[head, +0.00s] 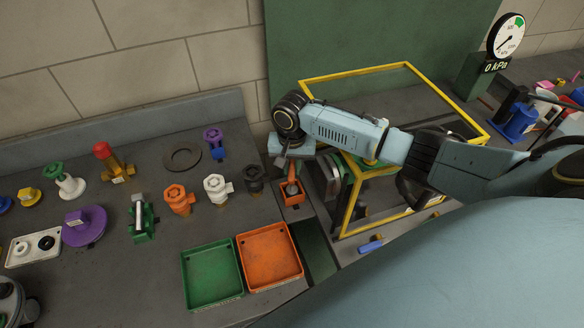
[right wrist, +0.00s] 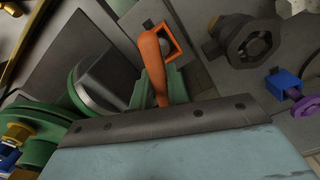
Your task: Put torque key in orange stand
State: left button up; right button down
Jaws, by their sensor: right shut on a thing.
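The orange stand (head: 298,200) is a small square open holder on the bench, right of the black valve. It also shows in the right wrist view (right wrist: 176,49). My right gripper (head: 290,168) is directly above it, shut on the torque key. The key's orange handle (right wrist: 155,68) shows between the green fingers in the right wrist view, and a bit of the key (head: 292,186) shows over the stand in the head view. The handle overlaps the stand's opening in the picture; I cannot tell whether the key is inside it. My left gripper is not visible.
A yellow-edged frame (head: 352,205) stands just right of the stand. The black valve (head: 254,180) is close on its left. Green (head: 212,303) and orange (head: 270,286) trays lie in front. Several coloured valves fill the left bench.

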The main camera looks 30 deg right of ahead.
jog(key=shift+f, duration=0.45)
jog(key=shift+f, duration=0.2)
jog(key=c, duration=1.4)
grip_release()
jog(key=shift+o, duration=0.2)
jog(key=shift+r, duration=0.15)
notch_tip(320, 180, up, 12)
